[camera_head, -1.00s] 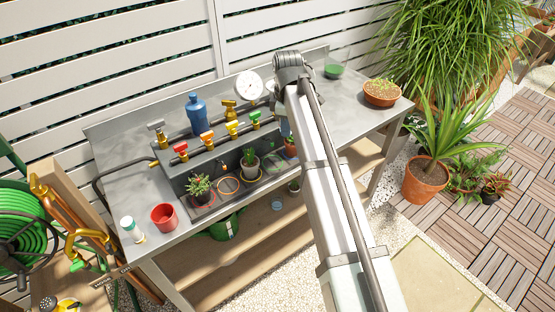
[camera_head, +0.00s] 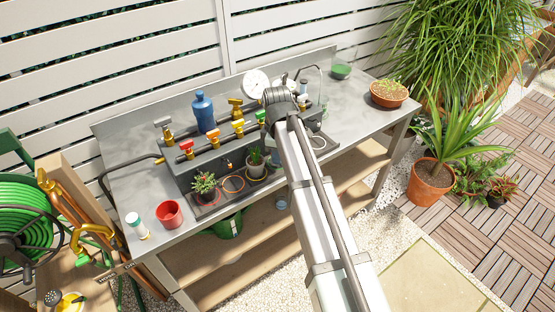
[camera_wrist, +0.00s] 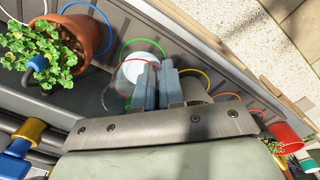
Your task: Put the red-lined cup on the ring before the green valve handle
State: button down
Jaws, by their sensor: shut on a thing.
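My gripper (camera_wrist: 165,84) is shut on a clear cup (camera_wrist: 116,94) in the wrist view. The green valve handle (camera_head: 260,115) is on the pipe just left of my wrist.
A potted plant (camera_wrist: 90,35) stands on the blue ring's side and a pale pot (camera_wrist: 198,90) on the yellow ring, both close to my fingers. A red cup (camera_head: 169,214) and a white bottle (camera_head: 137,226) stand at the bench's left end. A white ring (camera_head: 318,142) is empty.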

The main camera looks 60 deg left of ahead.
jog(key=shift+f, duration=1.1)
jog(key=shift+f, duration=0.15)
jog(key=c, duration=1.2)
grip_release()
jog(key=shift+c, duration=0.2)
notch_tip(320, 180, up, 12)
jog(key=shift+s+d+r, duration=0.1)
jog(key=shift+d+r, duration=0.05)
